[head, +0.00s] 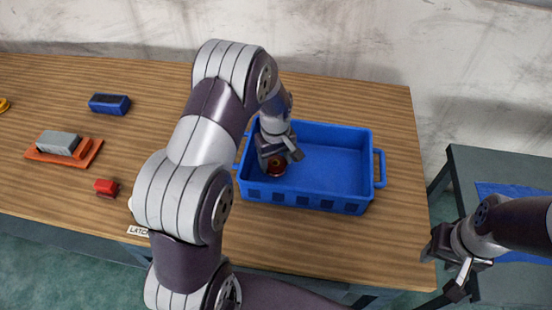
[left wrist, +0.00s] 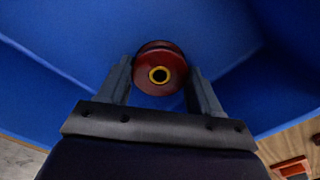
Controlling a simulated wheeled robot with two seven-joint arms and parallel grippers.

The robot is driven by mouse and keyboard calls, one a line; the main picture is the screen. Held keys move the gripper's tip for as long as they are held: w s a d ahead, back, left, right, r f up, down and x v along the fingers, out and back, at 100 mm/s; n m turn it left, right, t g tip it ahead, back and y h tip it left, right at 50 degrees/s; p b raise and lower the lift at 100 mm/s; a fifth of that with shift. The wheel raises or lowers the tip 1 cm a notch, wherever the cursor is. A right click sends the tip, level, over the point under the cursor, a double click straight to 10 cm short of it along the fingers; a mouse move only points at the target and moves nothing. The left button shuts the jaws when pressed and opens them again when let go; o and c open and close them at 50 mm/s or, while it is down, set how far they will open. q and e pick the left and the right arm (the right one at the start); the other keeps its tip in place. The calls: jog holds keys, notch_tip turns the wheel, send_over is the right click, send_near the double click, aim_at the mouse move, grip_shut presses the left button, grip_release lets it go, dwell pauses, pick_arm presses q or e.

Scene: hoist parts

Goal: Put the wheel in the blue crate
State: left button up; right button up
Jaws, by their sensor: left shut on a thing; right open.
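The blue crate (head: 330,172) stands on the wooden table. The wheel is dark red with a yellow ring at its centre, and shows in the head view (head: 276,167) within the left part of the crate. My left gripper (head: 275,160) reaches down into the crate there. In the left wrist view the wheel (left wrist: 160,70) sits between the two fingers, with blue crate walls around it. My left gripper is shut on the wheel. I cannot tell whether the wheel touches the crate floor. My right gripper (head: 458,278) is open and empty, off the table's right edge.
On the table's left lie a blue block (head: 109,104), a grey part on an orange tray (head: 40,155) and a small red part (head: 106,187). A "LATCH" label (head: 138,231) is at the front edge. A grey side table (head: 490,165) stands at the right. The crate's right half is empty.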

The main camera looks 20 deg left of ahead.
aim_at(276, 166)
pick_arm(q)
jog(key=o, duration=1.5)
jog(key=shift+f, duration=0.1)
jog(key=shift+o, duration=0.2)
notch_tip(276, 166, up, 12)
jog(key=s+d+m, duration=0.2)
jog(key=s+m, duration=0.3)
jog(key=s, duration=0.3)
jog(key=s+d+f+m+t, duration=0.1)
jog(key=s+d+m, duration=0.2)
jog(key=s, duration=0.5)
jog(key=shift+m+b, duration=0.35)
jog(key=shift+m, duration=0.55)
jog(key=shift+f, duration=0.1)
